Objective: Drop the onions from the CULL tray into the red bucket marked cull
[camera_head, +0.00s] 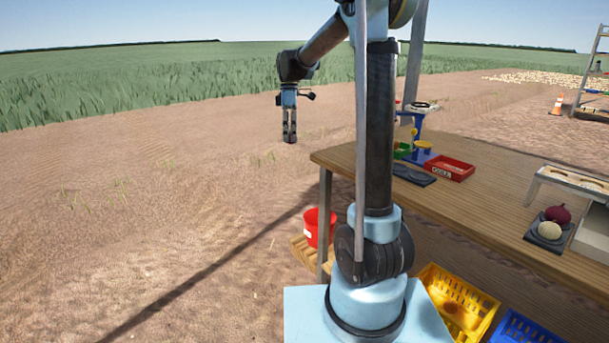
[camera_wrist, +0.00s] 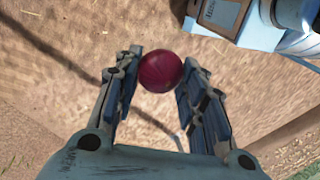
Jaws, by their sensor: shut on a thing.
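My gripper (camera_head: 289,134) hangs pointing down over bare soil, left of the wooden table, and is shut on a dark red onion (camera_wrist: 160,72). In the wrist view the onion sits between the fingertips. The red bucket (camera_head: 311,236), with a white label, stands on a low wooden ledge by the table's near left leg. It is below and a little right of my gripper in the head view. The bucket's inside is not clear. A red tray (camera_head: 462,177) with an unreadable white label lies on the table, and I see no onions in it.
The wooden table (camera_head: 480,218) fills the right side. It bears a dark tray (camera_head: 413,175), a blue stand (camera_head: 419,135), and a purple onion (camera_head: 558,214) and pale onion (camera_head: 549,230) at right. A yellow crate (camera_head: 433,275) and blue crate (camera_head: 515,328) stand below. Open soil lies left.

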